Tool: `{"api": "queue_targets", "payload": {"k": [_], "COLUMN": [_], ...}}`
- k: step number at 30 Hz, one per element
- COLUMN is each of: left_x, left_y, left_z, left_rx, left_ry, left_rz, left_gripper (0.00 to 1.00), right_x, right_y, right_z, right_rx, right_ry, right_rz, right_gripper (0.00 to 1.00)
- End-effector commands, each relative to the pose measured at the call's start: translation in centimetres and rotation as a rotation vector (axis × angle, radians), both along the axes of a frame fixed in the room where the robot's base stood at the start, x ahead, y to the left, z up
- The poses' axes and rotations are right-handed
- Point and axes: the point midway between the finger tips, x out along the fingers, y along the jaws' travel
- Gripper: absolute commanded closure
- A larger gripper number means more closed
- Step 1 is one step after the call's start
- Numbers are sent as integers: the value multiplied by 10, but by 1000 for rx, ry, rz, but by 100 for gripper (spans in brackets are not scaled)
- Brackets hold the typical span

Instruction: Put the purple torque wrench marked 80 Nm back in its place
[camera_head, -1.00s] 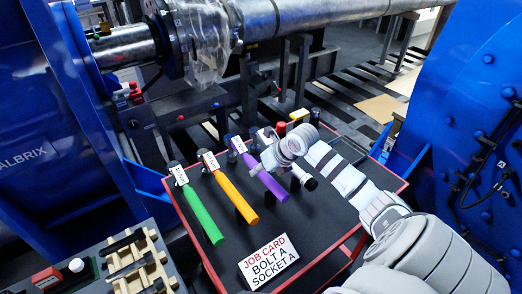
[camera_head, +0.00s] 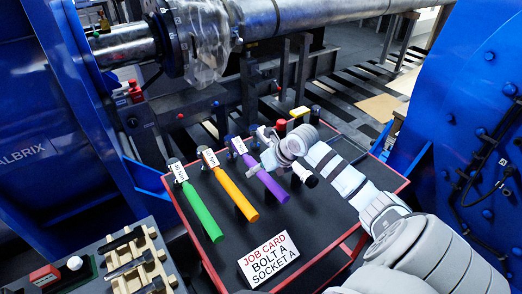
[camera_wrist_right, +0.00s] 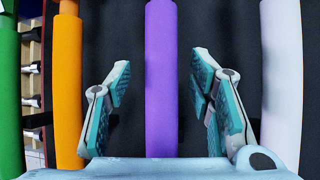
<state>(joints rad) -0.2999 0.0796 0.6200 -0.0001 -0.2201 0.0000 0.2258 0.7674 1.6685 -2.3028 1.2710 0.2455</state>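The purple torque wrench (camera_head: 266,182) lies on the black-topped, red-edged table, to the right of the orange one. Its white label is too small to read. My right gripper (camera_wrist_right: 163,78) is open, with one finger on each side of the purple handle (camera_wrist_right: 161,90) in the right wrist view; whether they touch it I cannot tell, but gaps show on both sides. In the head view, the right gripper (camera_head: 262,152) hangs over the purple wrench's middle and hides part of it. My left gripper is not in view.
A green wrench (camera_head: 202,211) and an orange wrench (camera_head: 235,192) lie to the left. A pale bar (camera_wrist_right: 282,85) is right of the gripper. A job card (camera_head: 268,260) stands at the table's front. A wooden rack (camera_head: 135,268) is at lower left. Blue machines flank the table.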

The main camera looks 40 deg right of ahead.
Motion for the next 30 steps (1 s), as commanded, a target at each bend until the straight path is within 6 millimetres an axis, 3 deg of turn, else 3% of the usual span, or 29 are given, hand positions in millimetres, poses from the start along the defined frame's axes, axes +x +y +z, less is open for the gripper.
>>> {"api": "queue_targets", "payload": {"k": [5, 16, 30], "left_x": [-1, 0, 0], "left_y": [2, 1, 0], "left_z": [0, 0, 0], "left_rx": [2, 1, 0], "left_ry": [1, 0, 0], "left_rz": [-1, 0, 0], "left_gripper": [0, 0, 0], "right_x": [-3, -40, -42], "right_y": [-2, -7, -6], "right_z": [3, 58, 62], "right_rx": [-2, -5, 0], "right_ry": [3, 1, 0], "right_rz": [-1, 1, 0], "right_gripper": [52, 52, 52]}}
